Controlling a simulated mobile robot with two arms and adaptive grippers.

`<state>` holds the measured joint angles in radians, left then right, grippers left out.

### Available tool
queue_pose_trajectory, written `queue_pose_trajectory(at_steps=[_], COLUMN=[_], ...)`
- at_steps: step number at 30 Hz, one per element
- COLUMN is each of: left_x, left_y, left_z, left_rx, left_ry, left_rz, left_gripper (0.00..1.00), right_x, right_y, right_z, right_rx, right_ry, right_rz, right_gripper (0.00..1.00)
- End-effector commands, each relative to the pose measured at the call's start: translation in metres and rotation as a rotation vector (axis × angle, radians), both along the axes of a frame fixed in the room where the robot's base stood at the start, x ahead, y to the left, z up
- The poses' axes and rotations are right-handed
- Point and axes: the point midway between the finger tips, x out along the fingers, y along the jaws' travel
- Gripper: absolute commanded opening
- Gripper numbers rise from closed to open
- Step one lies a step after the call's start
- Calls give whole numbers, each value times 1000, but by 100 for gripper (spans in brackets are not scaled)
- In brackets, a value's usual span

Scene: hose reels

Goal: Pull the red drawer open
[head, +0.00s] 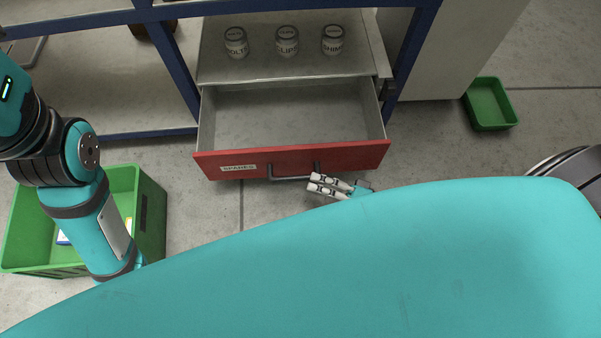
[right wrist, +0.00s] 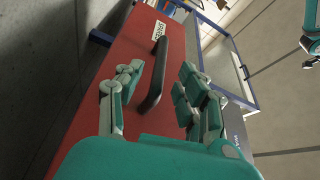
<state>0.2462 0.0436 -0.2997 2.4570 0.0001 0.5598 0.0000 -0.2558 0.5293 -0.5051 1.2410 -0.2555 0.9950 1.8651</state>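The red drawer (head: 290,158) is pulled well out of its cabinet, its grey inside bare. Its front carries a "SPARES" label (head: 239,168) and a dark bar handle (head: 292,178). My right gripper (head: 322,186) is at the right part of the handle. In the right wrist view the handle (right wrist: 156,75) lies between the two spread fingers of the right gripper (right wrist: 155,88), with gaps on both sides. My left arm comes down at the left in the head view, its gripper hidden. A teal and white part, probably of my left gripper (right wrist: 311,45), is cut off at the right wrist view's edge.
Several labelled jars, one of them (head: 287,41), stand on the cabinet top. A blue frame (head: 178,65) surrounds the cabinet. A green crate (head: 150,215) is at the left, partly behind my left arm. A green tray (head: 490,104) lies on the floor at the right.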

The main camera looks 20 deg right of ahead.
Motion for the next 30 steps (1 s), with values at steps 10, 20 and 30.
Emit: queue_pose_trajectory(at_steps=[10, 20, 30], left_x=[0, 0, 0], left_y=[0, 0, 0], left_z=[0, 0, 0], left_rx=[0, 1, -1], left_ry=[1, 2, 1], left_rz=[0, 0, 0], left_gripper=[0, 0, 0], right_x=[-32, -35, -35], right_y=[-42, -45, -45], right_z=[-4, -4, -4], right_rx=[-2, 0, 0], right_ry=[1, 0, 0], right_rz=[0, -1, -1], right_gripper=[38, 38, 38])
